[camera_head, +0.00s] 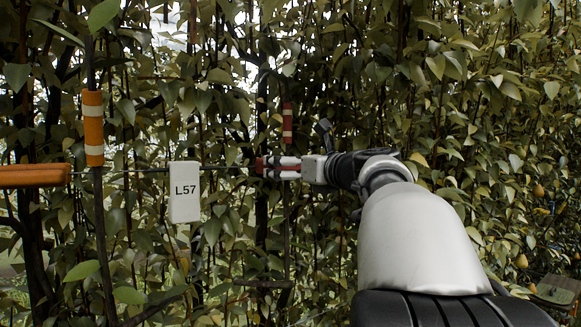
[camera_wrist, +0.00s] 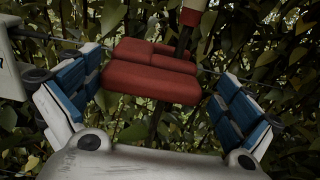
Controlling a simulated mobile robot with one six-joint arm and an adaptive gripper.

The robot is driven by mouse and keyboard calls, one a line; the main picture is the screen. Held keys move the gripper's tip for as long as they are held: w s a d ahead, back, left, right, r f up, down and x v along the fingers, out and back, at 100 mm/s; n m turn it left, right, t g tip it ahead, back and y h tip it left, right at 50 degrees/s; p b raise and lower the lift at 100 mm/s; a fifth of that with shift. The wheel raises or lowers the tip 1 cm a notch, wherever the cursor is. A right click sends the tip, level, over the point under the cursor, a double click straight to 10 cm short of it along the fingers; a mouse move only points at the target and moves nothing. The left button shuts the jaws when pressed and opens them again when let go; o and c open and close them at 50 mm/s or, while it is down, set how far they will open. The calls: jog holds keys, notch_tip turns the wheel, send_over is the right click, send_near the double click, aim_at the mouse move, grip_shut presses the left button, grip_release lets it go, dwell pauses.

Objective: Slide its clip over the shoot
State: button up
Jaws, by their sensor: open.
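A red clip (camera_wrist: 150,84) lies between the two fingers of my gripper (camera_wrist: 155,72) in the wrist view, with a gap to the blue pads on either side. In the head view, only a little red of the clip (camera_head: 260,165) shows at the fingertips of my gripper (camera_head: 272,167). The dark shoot (camera_head: 287,225) carries a red band with pale stripes (camera_head: 287,122) above the gripper. In the wrist view, the shoot (camera_wrist: 184,42) passes at the clip, with its band at the top edge. Whether the clip encloses the shoot is hidden.
A thin horizontal wire (camera_head: 140,170) runs behind the gripper. A white tag marked L57 (camera_head: 184,192) hangs on it. An orange clip (camera_head: 35,175) and an orange-banded shoot (camera_head: 93,128) stand at the left. Dense leaves surround the gripper.

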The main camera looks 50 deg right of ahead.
jog(key=shift+w+a, duration=0.15)
jog(key=v, duration=1.2)
jog(key=shift+f, duration=0.15)
